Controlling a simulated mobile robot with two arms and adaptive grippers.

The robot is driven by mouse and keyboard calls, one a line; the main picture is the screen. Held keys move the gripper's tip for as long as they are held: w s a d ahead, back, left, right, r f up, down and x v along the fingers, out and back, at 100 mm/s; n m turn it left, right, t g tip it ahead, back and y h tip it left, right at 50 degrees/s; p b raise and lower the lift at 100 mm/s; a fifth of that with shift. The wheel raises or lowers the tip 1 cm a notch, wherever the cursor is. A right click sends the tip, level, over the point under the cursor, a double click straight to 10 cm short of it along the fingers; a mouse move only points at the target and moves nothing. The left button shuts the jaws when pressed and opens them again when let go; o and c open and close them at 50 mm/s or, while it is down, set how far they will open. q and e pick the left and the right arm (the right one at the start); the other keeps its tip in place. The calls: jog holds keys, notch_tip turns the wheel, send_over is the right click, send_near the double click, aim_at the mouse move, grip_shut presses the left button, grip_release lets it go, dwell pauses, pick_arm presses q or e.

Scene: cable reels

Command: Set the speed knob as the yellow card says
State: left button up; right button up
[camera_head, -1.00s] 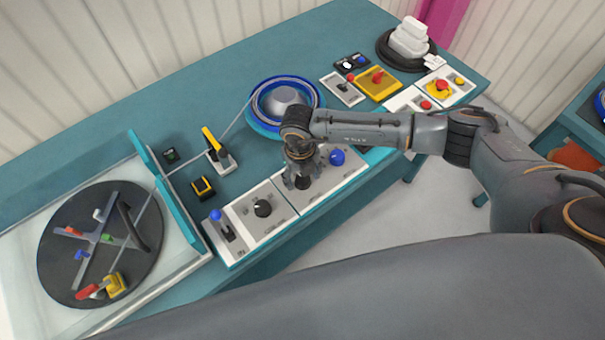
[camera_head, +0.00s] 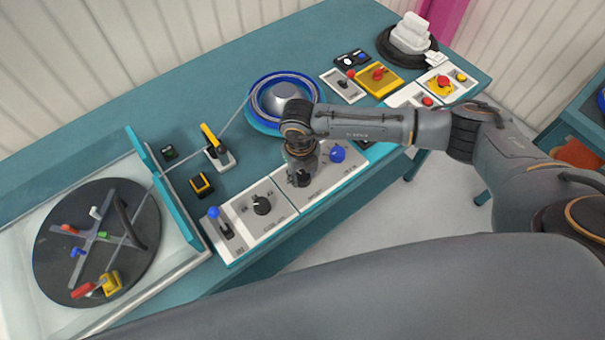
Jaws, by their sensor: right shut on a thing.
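My right gripper (camera_head: 302,172) reaches down from above onto the white control panel. It is shut on a black knob (camera_head: 304,181), whose pointer and dial marks are mostly hidden by the fingers. A second black knob (camera_head: 261,205) with a light pointer mark sits free on the panel part (camera_head: 251,228) to the left. The lettering on the panels is too small to read. I cannot make out a yellow card with readable words. My left gripper is not in view.
A blue-topped lever (camera_head: 214,213) and a blue knob (camera_head: 337,154) flank the gripped knob. A blue reel (camera_head: 261,117) is behind it. A black turntable (camera_head: 60,255) stands left.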

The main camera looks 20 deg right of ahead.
aim_at(303, 178)
jog(key=n+b, duration=0.2)
jog(key=b, duration=0.1)
jog(key=n+b, duration=0.5)
jog(key=shift+f+n+b, duration=0.25)
jog(key=shift+n+b, duration=0.15)
jog(key=shift+d+r+n+b, duration=0.1)
jog(key=shift+r+n+b, duration=0.15)
jog(key=shift+n+b, duration=1.2)
jog(key=o, duration=1.2)
jog(key=r, duration=1.2)
jog(key=shift+s, duration=0.25)
